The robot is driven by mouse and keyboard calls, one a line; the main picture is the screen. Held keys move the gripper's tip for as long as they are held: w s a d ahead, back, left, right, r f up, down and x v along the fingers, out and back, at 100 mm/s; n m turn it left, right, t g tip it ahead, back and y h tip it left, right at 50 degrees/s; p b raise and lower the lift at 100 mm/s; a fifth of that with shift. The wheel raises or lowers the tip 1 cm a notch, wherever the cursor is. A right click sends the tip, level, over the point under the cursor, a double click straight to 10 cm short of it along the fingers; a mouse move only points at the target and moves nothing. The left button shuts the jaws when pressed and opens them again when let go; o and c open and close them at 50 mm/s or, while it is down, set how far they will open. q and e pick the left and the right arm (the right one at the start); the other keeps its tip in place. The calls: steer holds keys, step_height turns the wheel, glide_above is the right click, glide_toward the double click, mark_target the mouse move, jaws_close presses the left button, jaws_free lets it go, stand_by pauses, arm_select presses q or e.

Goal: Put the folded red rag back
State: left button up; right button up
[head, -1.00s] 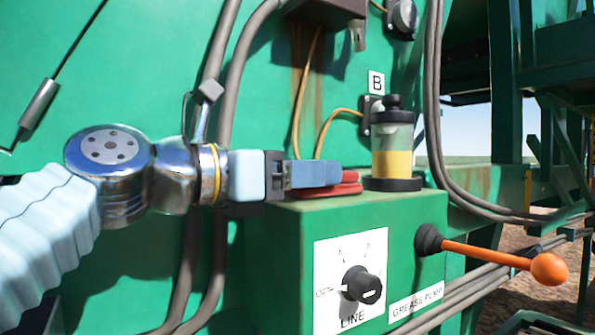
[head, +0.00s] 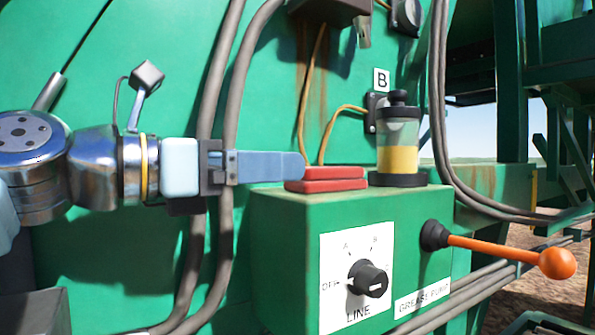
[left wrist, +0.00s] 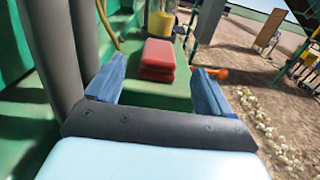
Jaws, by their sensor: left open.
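The folded red rag (head: 326,180) lies flat on top of the green grease pump box (head: 290,215), in front of the grease reservoir. It also shows in the left wrist view (left wrist: 158,57), ahead of the fingers and apart from them. My left gripper (head: 300,166) comes in from the left with its blue fingers level with the rag's left end. In the left wrist view the left gripper (left wrist: 160,85) is open, with nothing between its fingers. My right gripper is not in view.
The clear reservoir (head: 398,145) with yellow grease stands on the box behind the rag. A black LINE knob (head: 368,280) and an orange-handled lever (head: 510,252) stick out from the box. Grey cables (head: 228,110) run down the green wall behind my gripper.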

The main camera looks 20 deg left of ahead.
arm_select(q)
steer(key=v, duration=0.5)
steer(key=shift+s+a, duration=0.1)
stand_by(2.0)
